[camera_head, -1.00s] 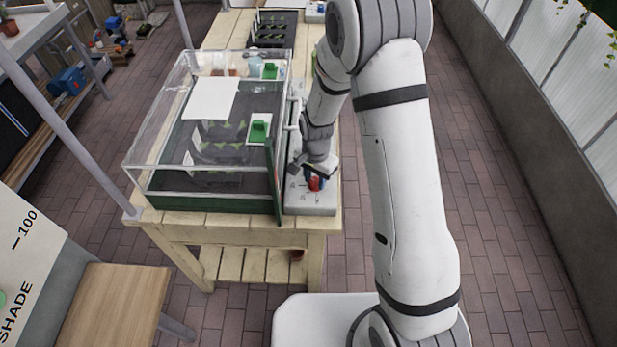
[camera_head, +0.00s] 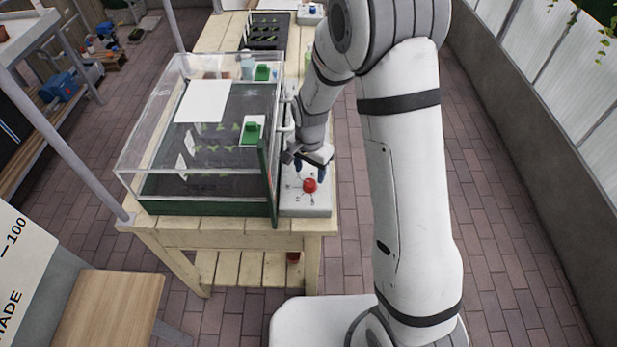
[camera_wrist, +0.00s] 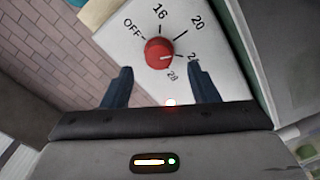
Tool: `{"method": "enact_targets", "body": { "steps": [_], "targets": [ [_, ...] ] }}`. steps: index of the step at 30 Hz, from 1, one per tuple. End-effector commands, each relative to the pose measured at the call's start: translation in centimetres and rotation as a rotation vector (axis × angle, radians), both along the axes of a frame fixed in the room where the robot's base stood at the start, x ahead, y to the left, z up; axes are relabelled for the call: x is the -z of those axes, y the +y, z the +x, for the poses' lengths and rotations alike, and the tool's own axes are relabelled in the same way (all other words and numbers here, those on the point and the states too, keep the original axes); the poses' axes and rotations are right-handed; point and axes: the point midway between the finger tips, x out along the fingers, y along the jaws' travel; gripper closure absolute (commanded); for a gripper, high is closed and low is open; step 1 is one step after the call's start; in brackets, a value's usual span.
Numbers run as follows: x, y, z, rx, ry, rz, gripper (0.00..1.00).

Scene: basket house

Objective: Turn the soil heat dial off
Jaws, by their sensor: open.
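The red soil heat dial (camera_head: 310,185) sits on a pale panel (camera_head: 300,206) at the near right corner of the wooden table. In the wrist view the dial (camera_wrist: 158,53) is surrounded by the marks OFF, 16, 20, one partly hidden by a finger, and 28. Its light pointer line appears to face right, toward the partly hidden mark and away from OFF. My gripper (camera_wrist: 160,72) is open and empty, its two dark blue fingers apart from the dial. In the head view my gripper (camera_head: 311,163) is just above and behind the dial.
A clear-sided propagator box (camera_head: 205,140) with a green base stands directly left of the panel. A green post or lid edge (camera_head: 266,180) rises between them. A second seedling tray (camera_head: 266,30) is farther back. Brick floor to the right is clear.

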Motion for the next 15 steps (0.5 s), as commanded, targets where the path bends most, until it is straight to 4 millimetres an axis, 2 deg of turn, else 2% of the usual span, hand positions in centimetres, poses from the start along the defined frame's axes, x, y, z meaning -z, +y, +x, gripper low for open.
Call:
{"method": "enact_targets", "body": {
  "steps": [3, 7, 15],
  "targets": [
    [-1.8, 0.0, 0.1, 0.0, -0.003, 0.001, 0.46],
    [-3.1, 0.0, 0.1, 0.0, -0.003, 0.001, 0.46],
    [-3.7, -0.1, 0.0, 0.001, 0.0, 0.0, 0.46]
  ]
}}
